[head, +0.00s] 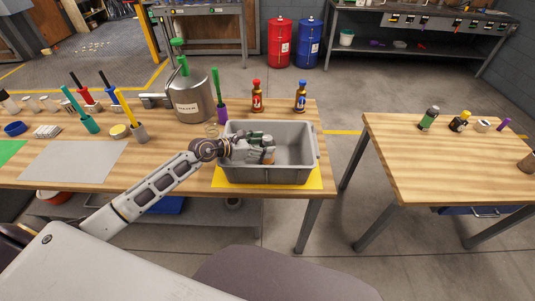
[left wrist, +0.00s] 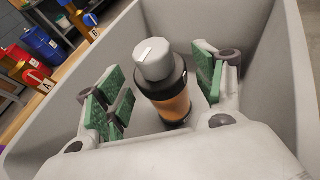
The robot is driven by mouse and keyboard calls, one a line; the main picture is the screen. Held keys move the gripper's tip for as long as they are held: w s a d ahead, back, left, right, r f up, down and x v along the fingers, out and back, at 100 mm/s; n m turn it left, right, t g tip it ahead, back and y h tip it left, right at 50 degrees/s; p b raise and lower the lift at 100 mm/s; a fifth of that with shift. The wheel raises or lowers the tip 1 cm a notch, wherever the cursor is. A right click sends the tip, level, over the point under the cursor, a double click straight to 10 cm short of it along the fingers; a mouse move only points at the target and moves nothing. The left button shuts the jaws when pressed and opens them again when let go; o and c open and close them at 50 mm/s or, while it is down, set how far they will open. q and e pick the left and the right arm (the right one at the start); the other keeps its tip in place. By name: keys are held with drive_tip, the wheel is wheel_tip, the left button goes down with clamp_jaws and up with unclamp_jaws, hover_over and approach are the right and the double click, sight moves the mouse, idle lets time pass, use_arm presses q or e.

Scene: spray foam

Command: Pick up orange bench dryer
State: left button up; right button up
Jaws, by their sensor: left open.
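The orange bench dryer (left wrist: 172,102) stands inside the grey bin, with a grey cap, a black band and an orange body in the left wrist view. In the head view only a small orange part (head: 269,158) shows beside my gripper. My left gripper (head: 262,146) is inside the bin. It is open, with its green-padded fingers (left wrist: 158,88) on either side of the dryer. My right gripper is not in view.
The grey bin (head: 313,166) has raised walls around the gripper and sits on a yellow mat (head: 318,181). A metal tank (head: 193,98) stands behind left. A second table (head: 440,165) is at right.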

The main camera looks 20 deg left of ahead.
sight(274, 144)
use_arm(q)
drive_tip(key=shift+w+d, duration=0.1)
drive_tip(key=shift+w, duration=0.05)
drive_tip(key=shift+x, duration=2.6)
drive_tip(key=shift+w+d+f, duration=0.1)
drive_tip(key=shift+f, duration=0.05)
drive_tip(key=c, duration=1.2)
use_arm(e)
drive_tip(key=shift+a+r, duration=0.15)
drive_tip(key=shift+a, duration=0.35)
